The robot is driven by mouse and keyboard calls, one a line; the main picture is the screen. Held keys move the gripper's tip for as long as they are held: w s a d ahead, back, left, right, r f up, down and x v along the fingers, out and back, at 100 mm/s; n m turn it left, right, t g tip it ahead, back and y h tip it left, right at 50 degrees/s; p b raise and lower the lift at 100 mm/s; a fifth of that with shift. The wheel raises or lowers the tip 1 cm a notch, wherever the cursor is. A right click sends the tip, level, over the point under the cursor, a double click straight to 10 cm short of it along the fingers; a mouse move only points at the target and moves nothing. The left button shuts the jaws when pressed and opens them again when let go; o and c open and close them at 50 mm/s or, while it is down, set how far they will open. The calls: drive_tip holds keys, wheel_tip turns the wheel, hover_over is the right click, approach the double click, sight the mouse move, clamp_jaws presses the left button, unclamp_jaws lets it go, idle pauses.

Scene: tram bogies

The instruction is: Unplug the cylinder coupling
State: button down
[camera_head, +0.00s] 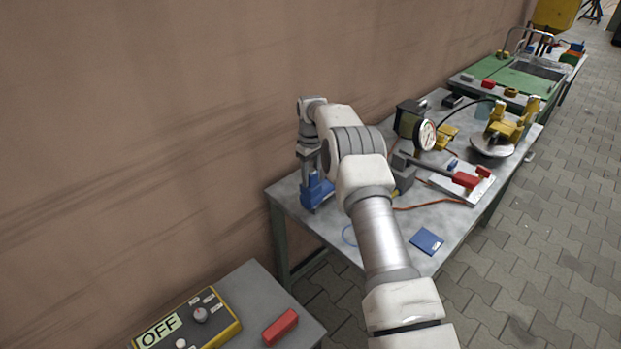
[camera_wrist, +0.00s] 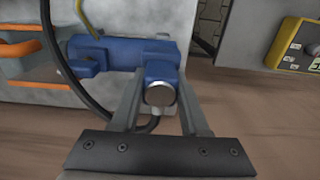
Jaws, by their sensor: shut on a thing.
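A blue cylinder (camera_head: 317,191) stands at the near left corner of the grey workbench, against the wall side. In the wrist view the blue cylinder (camera_wrist: 118,55) lies across the picture, with a blue block and a round silver-faced end, which looks like the coupling (camera_wrist: 160,93), at its right. My gripper (camera_wrist: 161,88) is shut on this coupling, one finger on each side. The coupling still sits against the blue body, and I see no gap. Its far side is hidden. In the head view my arm reaches over the bench and my gripper (camera_head: 308,158) points down at the cylinder.
A pump with a gauge (camera_head: 425,135), a plate with red handles (camera_head: 462,185) and yellow clamps (camera_head: 507,125) stand on the bench. A blue pad (camera_head: 427,241) lies at its front. A yellow OFF panel (camera_head: 187,322) stands nearby. A black hose (camera_wrist: 75,95) runs beside the cylinder.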

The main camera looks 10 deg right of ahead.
sight(311, 171)
drive_tip(key=shift+r, duration=0.2)
drive_tip(key=shift+r+p, duration=1.7)
drive_tip(key=shift+r, duration=1.15)
